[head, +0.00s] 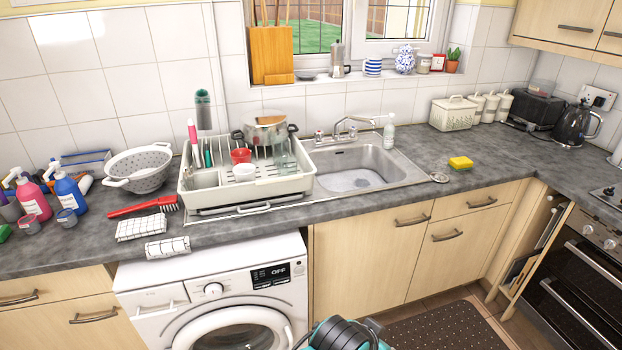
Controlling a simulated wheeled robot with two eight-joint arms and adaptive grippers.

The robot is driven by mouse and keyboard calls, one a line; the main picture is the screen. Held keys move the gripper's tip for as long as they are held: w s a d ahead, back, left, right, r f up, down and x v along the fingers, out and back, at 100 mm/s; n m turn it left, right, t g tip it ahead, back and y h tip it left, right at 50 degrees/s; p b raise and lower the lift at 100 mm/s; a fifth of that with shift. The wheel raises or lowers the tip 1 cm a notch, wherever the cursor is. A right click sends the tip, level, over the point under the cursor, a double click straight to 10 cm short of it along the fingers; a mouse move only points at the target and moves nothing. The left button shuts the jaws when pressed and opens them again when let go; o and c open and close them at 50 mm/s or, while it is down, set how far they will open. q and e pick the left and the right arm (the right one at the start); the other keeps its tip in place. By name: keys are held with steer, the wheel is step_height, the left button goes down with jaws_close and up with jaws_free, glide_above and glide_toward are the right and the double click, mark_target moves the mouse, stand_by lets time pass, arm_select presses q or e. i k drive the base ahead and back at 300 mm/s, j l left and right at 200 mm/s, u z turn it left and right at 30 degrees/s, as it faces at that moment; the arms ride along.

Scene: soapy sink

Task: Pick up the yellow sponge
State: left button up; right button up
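The yellow sponge (460,163) lies on the grey worktop to the right of the sink, near a small round metal item. It looks to have a darker green underside. It is uncovered and nothing touches its top. Neither of my grippers shows in the head view.
The sink (400,160) with its tap is left of the sponge, and a soap bottle (389,133) stands behind the sink. A dish rack (215,203) holds crockery. A kettle (576,125) and toaster (537,106) stand at the back right. The worktop around the sponge is mostly clear.

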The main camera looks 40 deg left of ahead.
mark_target(463, 162)
steer(key=i+u, duration=0.25)
steer(key=u, duration=0.15)
steer(key=i+u, duration=0.4)
steer(key=i+l+u, duration=0.1)
steer(key=u, duration=0.3)
steer(key=i+l+u, duration=0.25)
steer(key=u, duration=0.15)
steer(key=i+l+u, duration=0.2)
steer(key=i+l, duration=0.2)
steer(key=l+z, duration=0.15)
steer(key=z, duration=1)
